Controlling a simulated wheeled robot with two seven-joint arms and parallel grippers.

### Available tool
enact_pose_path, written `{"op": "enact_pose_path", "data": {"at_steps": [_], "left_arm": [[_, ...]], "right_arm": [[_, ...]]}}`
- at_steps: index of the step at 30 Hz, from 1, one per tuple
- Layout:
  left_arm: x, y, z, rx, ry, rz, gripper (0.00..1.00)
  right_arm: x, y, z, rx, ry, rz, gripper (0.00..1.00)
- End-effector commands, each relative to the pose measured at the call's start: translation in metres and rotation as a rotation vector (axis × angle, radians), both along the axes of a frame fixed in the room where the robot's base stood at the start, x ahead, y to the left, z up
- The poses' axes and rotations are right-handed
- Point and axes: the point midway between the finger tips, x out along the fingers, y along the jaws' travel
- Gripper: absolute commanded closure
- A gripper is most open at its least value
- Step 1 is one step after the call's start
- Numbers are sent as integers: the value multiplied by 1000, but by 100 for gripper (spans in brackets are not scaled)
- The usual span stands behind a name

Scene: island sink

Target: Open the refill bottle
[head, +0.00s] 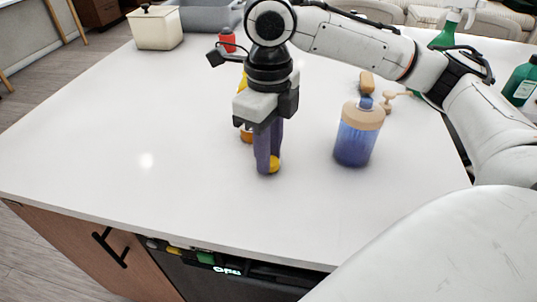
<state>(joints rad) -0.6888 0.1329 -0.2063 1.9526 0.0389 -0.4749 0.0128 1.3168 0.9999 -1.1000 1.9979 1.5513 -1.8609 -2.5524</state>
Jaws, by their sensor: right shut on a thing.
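My right gripper (268,165) points down over the middle of the counter. Its fingers are shut on a mostly hidden thing, of which a yellow-orange bit (274,163) shows at the fingertips. More yellow and orange (246,136) shows at the gripper's left side, perhaps a bottle behind it. I cannot tell for certain which of these is the refill bottle. A clear bottle of blue liquid with a tan top (358,135) stands upright to the right, apart from the gripper. My left gripper is not in view.
A tan pump piece (391,99) and a small tan-orange item (367,83) lie behind the blue bottle. Green bottles (523,80) stand at the right. A cream pot (155,28) and a red item (228,38) are at the back. The counter's left side is clear.

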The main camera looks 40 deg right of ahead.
Motion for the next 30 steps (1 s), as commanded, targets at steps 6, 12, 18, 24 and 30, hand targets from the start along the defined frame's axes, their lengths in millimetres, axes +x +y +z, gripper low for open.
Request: {"op": "enact_pose_path", "data": {"at_steps": [6,12,18,24,30], "left_arm": [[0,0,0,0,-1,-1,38],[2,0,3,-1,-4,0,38],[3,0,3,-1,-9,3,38],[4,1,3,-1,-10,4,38],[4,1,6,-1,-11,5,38]], "right_arm": [[0,0,-4,1,-2,0,100],[0,0,-6,0,0,-1,100],[0,0,-7,0,-1,-1,59],[0,0,-6,0,-1,-1,59],[1,1,12,1,-4,-1,59]]}}
